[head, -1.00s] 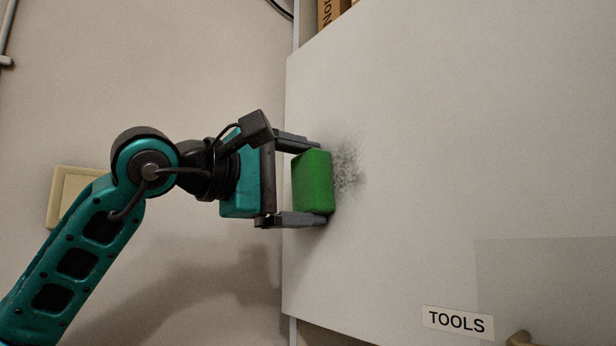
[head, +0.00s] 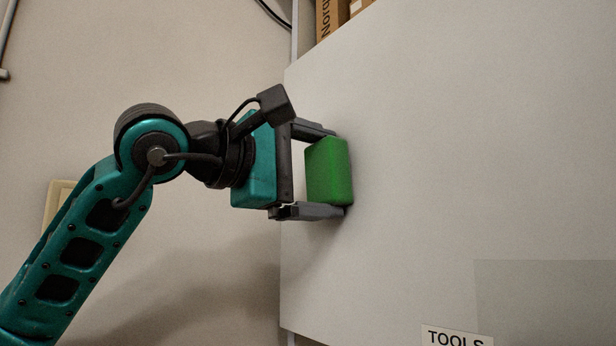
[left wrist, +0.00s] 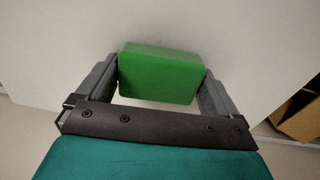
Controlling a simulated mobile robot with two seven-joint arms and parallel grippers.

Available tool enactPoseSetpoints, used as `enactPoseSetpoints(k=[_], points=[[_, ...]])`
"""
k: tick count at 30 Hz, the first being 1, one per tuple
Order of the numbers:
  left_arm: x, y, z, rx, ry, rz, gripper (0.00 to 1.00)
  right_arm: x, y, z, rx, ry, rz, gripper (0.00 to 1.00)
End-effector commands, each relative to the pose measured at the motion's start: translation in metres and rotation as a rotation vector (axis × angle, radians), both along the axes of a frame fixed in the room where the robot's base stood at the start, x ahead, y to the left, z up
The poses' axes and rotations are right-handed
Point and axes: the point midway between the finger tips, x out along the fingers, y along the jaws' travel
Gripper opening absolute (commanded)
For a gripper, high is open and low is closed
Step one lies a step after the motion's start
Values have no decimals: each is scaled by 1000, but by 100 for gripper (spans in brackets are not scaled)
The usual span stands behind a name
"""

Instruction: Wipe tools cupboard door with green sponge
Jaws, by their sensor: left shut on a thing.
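The green sponge (head: 328,171) is held between the two fingers of my left gripper (head: 320,172). The gripper is shut on it. The sponge's far face is at the pale grey tools cupboard door (head: 450,150) and looks pressed against it, near the door's left edge. No dark smudge shows on the visible door now; the part behind the sponge is hidden. In the left wrist view the sponge (left wrist: 160,73) fills the gap between the fingers, with the door (left wrist: 240,40) beyond. The TOOLS label (head: 457,338) is at the bottom, partly cut off. My right gripper is not in view.
Cardboard boxes (head: 330,16) show above the door's top edge. A beige wall plate (head: 57,205) is on the wall behind my left arm. A cable hangs at the top. The door surface to the right of the sponge is clear.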

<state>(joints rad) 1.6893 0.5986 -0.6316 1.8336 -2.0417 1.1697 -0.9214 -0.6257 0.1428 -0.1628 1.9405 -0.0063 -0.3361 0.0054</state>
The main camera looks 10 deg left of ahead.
Motion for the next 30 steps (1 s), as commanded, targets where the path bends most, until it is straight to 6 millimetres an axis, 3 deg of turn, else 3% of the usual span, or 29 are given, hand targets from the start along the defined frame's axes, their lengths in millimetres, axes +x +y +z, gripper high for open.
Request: enactPoseSetpoints(k=[18,23,30], points=[[-25,-32,-1,2,1,-3,70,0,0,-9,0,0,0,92],[-24,-31,0,0,2,-2,70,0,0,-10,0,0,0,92],[-12,-15,0,0,3,1,70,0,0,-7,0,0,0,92]])
